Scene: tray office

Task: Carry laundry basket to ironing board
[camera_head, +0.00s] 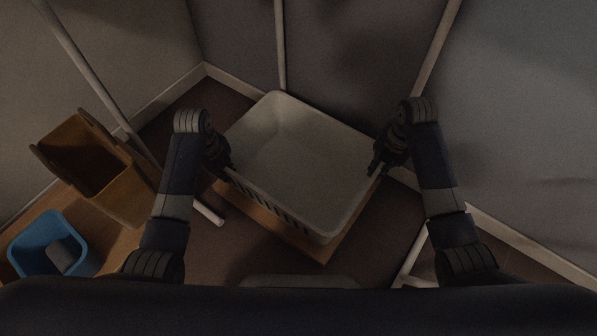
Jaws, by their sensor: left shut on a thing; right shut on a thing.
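A pale laundry basket (300,150) with a slotted side is in the middle of the head view. It looks empty and sits tilted toward the lower right in the picture. My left gripper (228,170) is shut on its left rim. My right gripper (376,168) is shut on its right rim. A wooden surface (270,222) shows under the basket's near edge; I cannot tell whether the basket touches it. I cannot make out an ironing board for sure.
A brown open box (82,160) and a blue bin (45,243) with a grey thing inside stand at the left on a wooden surface (115,250). Pale poles (85,70) rise nearby. Grey walls close in the back and right.

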